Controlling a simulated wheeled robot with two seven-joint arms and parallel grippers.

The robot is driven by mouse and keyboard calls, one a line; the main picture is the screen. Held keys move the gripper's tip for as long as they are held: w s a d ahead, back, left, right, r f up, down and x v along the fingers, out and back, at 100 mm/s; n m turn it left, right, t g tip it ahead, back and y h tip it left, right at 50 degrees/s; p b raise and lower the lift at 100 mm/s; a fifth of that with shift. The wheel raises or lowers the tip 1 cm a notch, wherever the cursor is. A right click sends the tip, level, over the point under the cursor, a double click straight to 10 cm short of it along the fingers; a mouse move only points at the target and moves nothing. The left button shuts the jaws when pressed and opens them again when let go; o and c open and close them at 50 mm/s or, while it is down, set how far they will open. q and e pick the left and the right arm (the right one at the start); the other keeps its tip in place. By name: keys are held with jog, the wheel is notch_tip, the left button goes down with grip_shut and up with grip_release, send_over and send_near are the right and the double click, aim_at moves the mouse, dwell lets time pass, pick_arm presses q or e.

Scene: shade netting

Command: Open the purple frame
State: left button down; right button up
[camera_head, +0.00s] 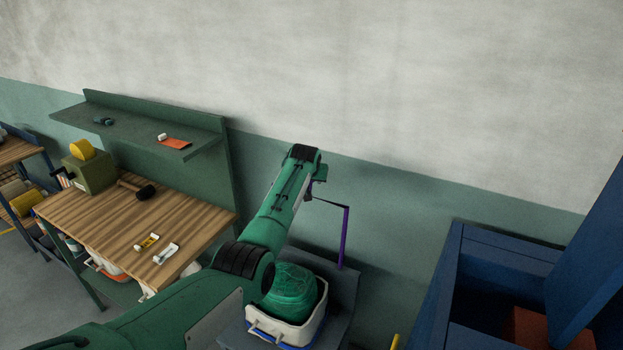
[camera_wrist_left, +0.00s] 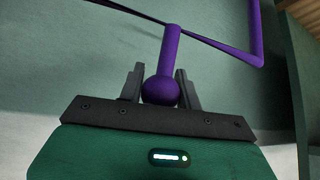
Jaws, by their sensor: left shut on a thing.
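The purple frame (camera_head: 344,238) is a thin purple structure beside the wall, with an upright bar and a dark thin rod running from its top toward my left gripper (camera_head: 309,190). In the left wrist view the purple frame (camera_wrist_left: 256,35) shows a bent bar at upper right and a purple stem ending in a round knob (camera_wrist_left: 160,90). My left gripper (camera_wrist_left: 160,88) is shut on the knob, with one dark finger on each side of it. In the head view the hand hides much of the held part. My right gripper is in neither view.
A white bin (camera_head: 290,333) holding a green bundle (camera_head: 291,291) sits below my left arm. A wooden workbench (camera_head: 120,215) with small tools and a green shelf (camera_head: 135,130) stand at left. A blue cabinet (camera_head: 500,262) stands at right. The wall is close behind the frame.

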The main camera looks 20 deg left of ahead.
pick_arm(q)
jog(key=shift+d+f, duration=0.15)
jog(key=shift+f, duration=0.3)
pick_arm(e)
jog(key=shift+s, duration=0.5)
pick_arm(q)
jog(key=c, duration=1.1)
grip_release()
jog(key=shift+w, duration=0.1)
jog(key=shift+o, duration=0.5)
jog(key=shift+w, duration=0.1)
jog(key=shift+s+r, duration=0.35)
jog(key=shift+r, duration=0.35)
jog(key=b+v, duration=0.3)
jog(key=v, duration=0.9)
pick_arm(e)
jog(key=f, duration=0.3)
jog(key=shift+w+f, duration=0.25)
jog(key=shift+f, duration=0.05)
pick_arm(q)
jog(key=shift+d, duration=0.15)
